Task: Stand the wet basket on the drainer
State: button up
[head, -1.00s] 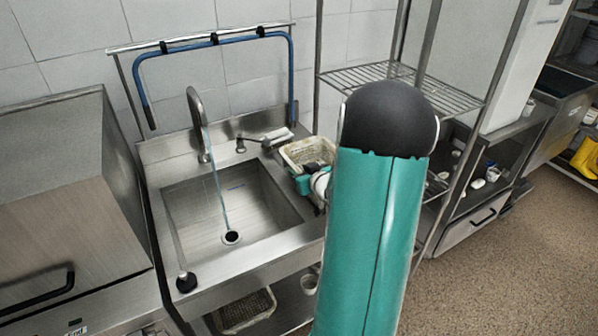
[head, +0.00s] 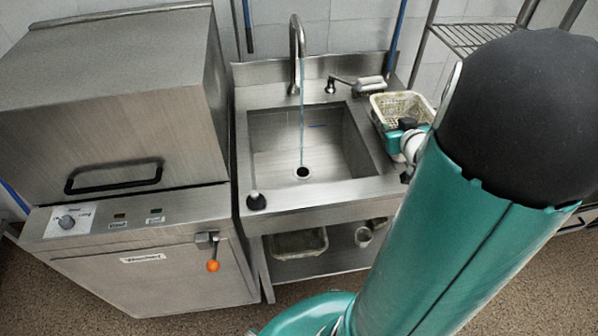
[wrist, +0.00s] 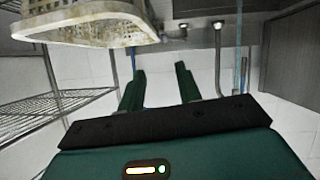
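An off-white perforated basket (head: 402,104) with brownish stains is on the steel deck right of the sink bowl in the head view. I cannot tell whether it is wet. It also shows at the upper left of the wrist view (wrist: 85,30). My gripper (head: 408,126) is just in front of the basket in the head view, partly hidden by my arm. In the wrist view my gripper (wrist: 161,72) has its two dark green fingers apart, with nothing between them and the basket to one side. I cannot tell which surface is the drainer.
Water runs from the tap (head: 297,50) into the sink (head: 270,160). A steel box-shaped machine (head: 130,120) stands left. A second basket (head: 300,242) and a small cup (head: 363,236) are on the shelf below. A wire rack (head: 470,38) stands right. Floor in front is clear.

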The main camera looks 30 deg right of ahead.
jog(key=w+a+r+g, duration=0.1)
jog(key=a+r+g, duration=0.1)
jog(key=a+r, duration=0.35)
jog(key=w+a+r+g, duration=0.1)
jog(key=a+r, duration=0.1)
jog(key=a, duration=0.6)
jog(key=s+a+r+n+g+y, duration=0.1)
jog(key=s+a+y, duration=0.1)
jog(key=s+a, duration=0.4)
jog(key=s+a+r+n+g+y, duration=0.1)
jog(key=s+a, duration=0.5)
jog(key=a, duration=0.9)
jog(key=shift+s+a+r+n+g+y, duration=0.25)
jog(key=shift+n+g+y, duration=0.25)
jog(key=shift+g+y, duration=0.45)
